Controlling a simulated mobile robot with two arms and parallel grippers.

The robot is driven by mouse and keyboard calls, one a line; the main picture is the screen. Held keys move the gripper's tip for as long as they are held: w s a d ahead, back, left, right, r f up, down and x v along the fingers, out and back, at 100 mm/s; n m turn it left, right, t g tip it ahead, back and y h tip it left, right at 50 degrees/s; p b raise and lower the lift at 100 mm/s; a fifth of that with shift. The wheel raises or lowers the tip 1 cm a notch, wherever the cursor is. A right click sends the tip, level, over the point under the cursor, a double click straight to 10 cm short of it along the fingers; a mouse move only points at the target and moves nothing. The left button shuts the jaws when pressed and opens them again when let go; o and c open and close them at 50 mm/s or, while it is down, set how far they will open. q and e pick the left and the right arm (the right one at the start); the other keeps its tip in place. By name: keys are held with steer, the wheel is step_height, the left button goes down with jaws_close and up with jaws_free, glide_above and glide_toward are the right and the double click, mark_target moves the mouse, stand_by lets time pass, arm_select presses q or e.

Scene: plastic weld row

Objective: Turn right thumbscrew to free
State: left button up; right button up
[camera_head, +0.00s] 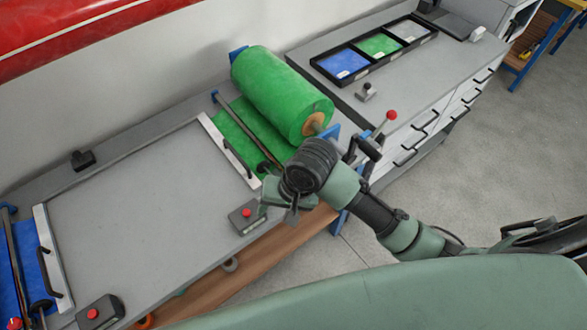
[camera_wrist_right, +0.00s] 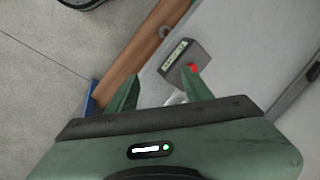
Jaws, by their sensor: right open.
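I cannot make out the right thumbscrew for certain in either view; my right wrist and arm cover the bench edge by the right end of the green roll (camera_head: 285,90). My right gripper (camera_head: 283,208) hangs over the front edge of the bench, near the white clamp bar (camera_head: 230,152) across the green sheet. In the right wrist view the gripper's two green fingers (camera_wrist_right: 160,85) are apart, with nothing gripped between them. A grey box with a red button (camera_head: 243,217) lies just left of the gripper; it also shows in the wrist view (camera_wrist_right: 187,60), beyond the fingertips. My left gripper is out of view.
The grey bench top (camera_head: 135,215) is mostly clear. A second red-button box (camera_head: 100,313) and a blue sheet (camera_head: 35,275) are at lower left. A red-knobbed lever (camera_head: 391,116) stands behind my right arm. A black tray (camera_head: 375,50) of coloured sheets lies at the back.

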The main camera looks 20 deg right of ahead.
steer(key=w+d+r+m+h, duration=0.1)
steer(key=w+d+m, duration=0.1)
steer(key=w+m, duration=0.1)
steer(key=w+d+r+m+g+h, duration=0.1)
steer(key=w+d+r+m, duration=0.1)
steer(key=w+d+m, duration=0.1)
steer(key=w+d+r+m+h, duration=0.1)
steer(key=w+d+r+m, duration=0.1)
steer(key=w+m, duration=0.2)
steer(key=shift+w+d+g, duration=0.4)
steer(key=shift+w, duration=0.15)
steer(key=shift+d+f, duration=0.1)
steer(key=shift+f, duration=0.1)
step_height(320, 180, down, 7)
steer(key=shift+f+p, duration=0.2)
steer(key=shift+p, duration=0.45)
